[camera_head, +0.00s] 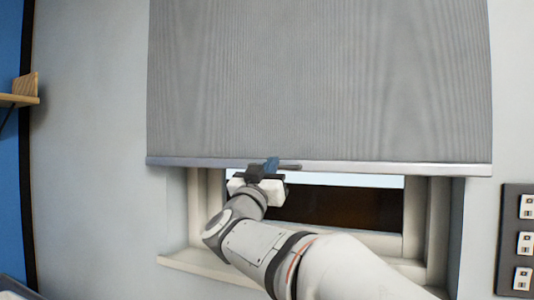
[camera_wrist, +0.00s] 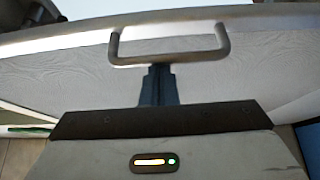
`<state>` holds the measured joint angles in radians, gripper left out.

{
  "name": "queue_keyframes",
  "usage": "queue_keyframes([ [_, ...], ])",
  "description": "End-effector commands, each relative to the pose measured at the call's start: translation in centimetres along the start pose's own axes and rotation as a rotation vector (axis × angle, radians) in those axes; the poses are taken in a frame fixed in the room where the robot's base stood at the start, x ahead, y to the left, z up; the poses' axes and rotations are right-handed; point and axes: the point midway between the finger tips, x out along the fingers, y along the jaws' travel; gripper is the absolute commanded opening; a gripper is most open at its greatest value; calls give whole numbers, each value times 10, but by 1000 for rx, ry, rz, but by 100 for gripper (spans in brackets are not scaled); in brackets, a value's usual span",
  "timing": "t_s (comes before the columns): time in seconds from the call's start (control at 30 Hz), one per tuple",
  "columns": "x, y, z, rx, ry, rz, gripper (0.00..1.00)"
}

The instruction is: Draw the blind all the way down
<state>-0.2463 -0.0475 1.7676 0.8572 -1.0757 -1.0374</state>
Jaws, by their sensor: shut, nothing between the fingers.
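A grey roller blind (camera_head: 320,80) covers most of the window in the head view. Its silver bottom bar (camera_head: 400,168) hangs above the sill, with a gap of open window below it. A grey handle (camera_wrist: 170,55) on the bar shows in the wrist view, and its right part shows in the head view (camera_head: 289,166). My gripper (camera_head: 268,165) is at the bar, left of the blind's middle. In the wrist view its blue fingers (camera_wrist: 159,84) are shut, with their tips by the handle's crossbar. I cannot tell whether they touch it.
The pale window sill (camera_head: 185,262) is below the bar. A wall panel with several switches (camera_head: 522,240) is at the right. A wooden shelf (camera_head: 20,100) is on the blue wall at the left.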

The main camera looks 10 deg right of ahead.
Motion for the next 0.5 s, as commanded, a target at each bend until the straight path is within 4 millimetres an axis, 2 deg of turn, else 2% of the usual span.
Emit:
queue_keyframes([
  [0.03,-16,0,30,-3,-4,-2,0],
  [0.5,-97,0,171,-4,-5,-1,0],
])
